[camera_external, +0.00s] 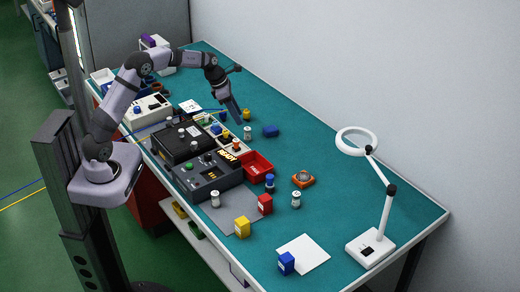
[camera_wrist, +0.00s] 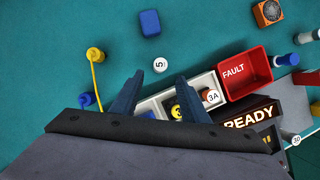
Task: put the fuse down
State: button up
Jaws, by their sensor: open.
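A white fuse marked 5 (camera_wrist: 160,64) stands upright on the teal bench; it also shows in the external view (camera_external: 248,133). My gripper (camera_wrist: 160,78) is open, with nothing visible between its fingers; in the external view its fingers (camera_external: 237,117) point down beside that fuse. The fuse lies just beyond the fingertips in the wrist view, apart from them. A fuse marked 3A (camera_wrist: 211,96) and a yellow-topped fuse (camera_wrist: 176,112) sit in compartments of a pale tray (camera_wrist: 204,80), partly behind my fingers.
A red FAULT bin (camera_wrist: 246,76) adjoins the tray, beside the READY display (camera_wrist: 247,117). A blue block (camera_wrist: 150,22) and a yellow plug (camera_wrist: 95,55) with a cord lie near. A ring lamp (camera_external: 371,248) stands at the right. The back of the bench has clear room.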

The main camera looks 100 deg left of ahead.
jog(key=shift+v, duration=0.9)
jog(key=d+r+m+g+h+p, duration=0.1)
jog(key=d+r+m+p, duration=0.25)
jog(key=d+m, duration=0.75)
jog(key=d+r+m+g+p, duration=0.1)
jog(key=d+r+m+p, duration=0.4)
jog(key=d, duration=1.1)
jog(key=s+d+m+g+p, duration=0.2)
jog(key=s+d+m+p, duration=0.4)
jog(key=s+d+m, duration=0.9)
jog(key=m, duration=0.7)
jog(key=shift+d+r+m, duration=0.15)
jog(key=shift+r+m, duration=0.1)
jog(key=shift+m, duration=0.05)
jog(key=shift+o, duration=0.2)
jog(key=shift+s, duration=0.1)
